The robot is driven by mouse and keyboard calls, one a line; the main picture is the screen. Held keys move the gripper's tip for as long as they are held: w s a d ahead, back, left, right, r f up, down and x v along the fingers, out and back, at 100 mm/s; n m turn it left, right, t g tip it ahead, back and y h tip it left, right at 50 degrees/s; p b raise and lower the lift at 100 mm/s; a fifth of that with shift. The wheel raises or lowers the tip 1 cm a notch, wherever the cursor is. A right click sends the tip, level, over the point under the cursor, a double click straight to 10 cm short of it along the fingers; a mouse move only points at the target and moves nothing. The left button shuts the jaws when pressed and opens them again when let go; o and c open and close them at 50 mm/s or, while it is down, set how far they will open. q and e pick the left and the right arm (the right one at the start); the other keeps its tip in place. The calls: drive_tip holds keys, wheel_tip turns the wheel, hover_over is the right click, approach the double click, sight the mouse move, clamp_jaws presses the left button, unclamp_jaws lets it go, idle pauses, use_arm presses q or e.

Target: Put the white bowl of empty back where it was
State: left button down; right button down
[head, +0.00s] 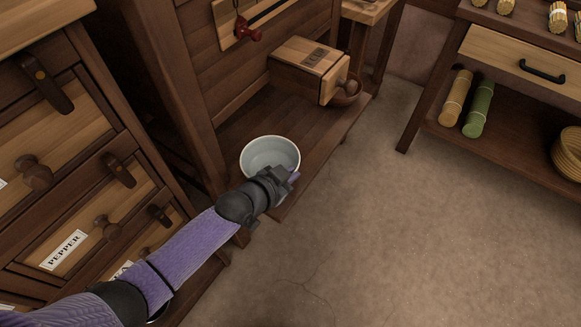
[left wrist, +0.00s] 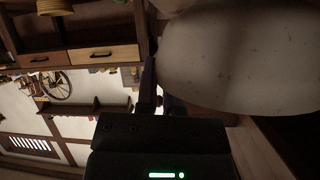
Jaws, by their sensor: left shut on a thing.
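The white bowl (head: 269,152) is upright and looks empty. It is over the low wooden shelf (head: 318,165) at the foot of the wooden cabinet; I cannot tell whether it touches the shelf. My left gripper (head: 285,178) is shut on the near side of the bowl's rim. In the left wrist view the bowl (left wrist: 240,60) fills the upper right, close to the fingers (left wrist: 160,100). The fingertips are partly hidden by the bowl and the gripper body. My right gripper is not in view.
A wooden box (head: 309,68) with a round knob stands behind the bowl on the same shelf. Labelled drawers (head: 85,215) stand at the left. Another shelf unit (head: 500,150) with rolls and a basket is at the right. Open floor (head: 400,235) lies between.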

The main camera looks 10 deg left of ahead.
use_arm(q)
drive_tip(key=shift+f, duration=0.5)
idle(0.3)
drive_tip(key=c, duration=0.7)
unclamp_jaws()
